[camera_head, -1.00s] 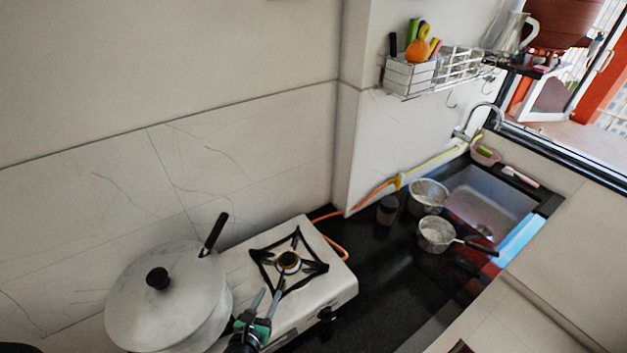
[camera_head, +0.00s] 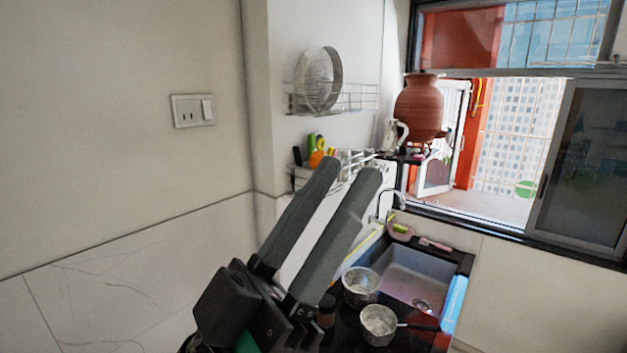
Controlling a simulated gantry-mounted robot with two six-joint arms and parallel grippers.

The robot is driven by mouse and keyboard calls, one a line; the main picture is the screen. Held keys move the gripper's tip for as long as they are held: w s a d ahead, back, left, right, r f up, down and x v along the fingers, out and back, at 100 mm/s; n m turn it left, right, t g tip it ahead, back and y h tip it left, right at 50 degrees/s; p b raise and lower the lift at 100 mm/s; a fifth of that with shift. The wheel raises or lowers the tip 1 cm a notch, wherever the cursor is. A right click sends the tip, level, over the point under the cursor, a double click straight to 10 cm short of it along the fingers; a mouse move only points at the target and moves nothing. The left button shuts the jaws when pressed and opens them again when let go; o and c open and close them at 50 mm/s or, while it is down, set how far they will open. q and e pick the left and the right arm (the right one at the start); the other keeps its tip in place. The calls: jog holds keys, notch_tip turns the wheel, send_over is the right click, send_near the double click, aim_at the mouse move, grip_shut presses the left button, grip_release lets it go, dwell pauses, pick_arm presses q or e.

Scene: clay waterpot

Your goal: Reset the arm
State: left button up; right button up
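My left gripper (camera_head: 349,174) is raised close to the camera in the head view, low and left of centre. Its two long grey fingers point up and to the right. They stand apart with a clear gap and nothing between them. The black gripper body and a bit of green show at the bottom of the picture. My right gripper is out of view. A reddish clay waterpot (camera_head: 418,108) stands upright on a dark shelf (camera_head: 407,158) by the window, apart from the gripper.
Two metal pots, one near the wall (camera_head: 360,286) and one with a dark handle (camera_head: 378,323), stand on the black counter beside the sink (camera_head: 415,275). A wire rack (camera_head: 357,98) holds a round plate (camera_head: 318,80). The gripper hides part of the lower rack and counter.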

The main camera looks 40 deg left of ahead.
pick_arm(q)
notch_tip(320, 180, up, 16)
jog(key=a+y+p, duration=0.1)
jog(key=y+p, duration=0.1)
jog(key=p, duration=1.2)
jog(key=shift+s+a+r+n+y+p, duration=0.2)
jog(key=shift+s+n+y+p, duration=0.1)
jog(key=shift+y+p, duration=0.1)
